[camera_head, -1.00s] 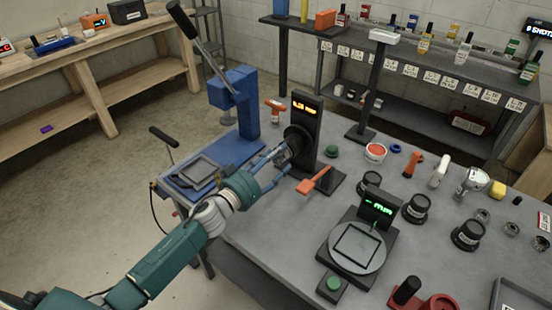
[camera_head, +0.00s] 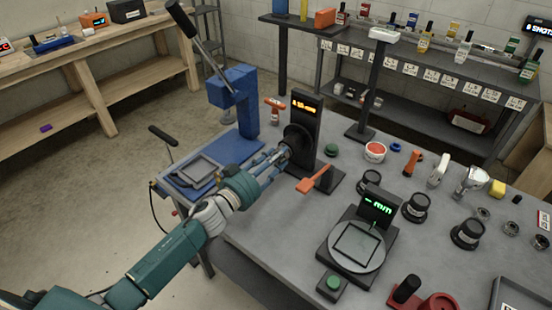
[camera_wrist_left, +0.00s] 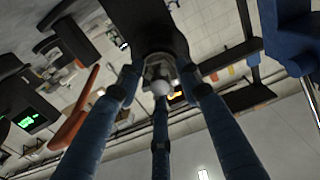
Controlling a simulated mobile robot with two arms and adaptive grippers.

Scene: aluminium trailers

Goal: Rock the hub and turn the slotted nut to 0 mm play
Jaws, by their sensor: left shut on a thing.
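A black upright stand (camera_head: 308,125) with a small lit orange display near its top stands on the grey table. A dark round hub (camera_head: 296,140) faces left on it. My left gripper (camera_head: 283,153) reaches it from the left, its blue fingers closed around the hub's front. In the left wrist view the fingers (camera_wrist_left: 160,95) surround a pale rounded part (camera_wrist_left: 160,80) in the middle of the dark hub. The slotted nut cannot be made out clearly. An orange-handled tool (camera_head: 314,180) lies by the stand's base. My right gripper is not in view.
A blue press (camera_head: 237,105) stands just left of the stand. A scale-like device (camera_head: 357,245) with a green display and several black pots fill the table's right side. The table front left of the scale is clear.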

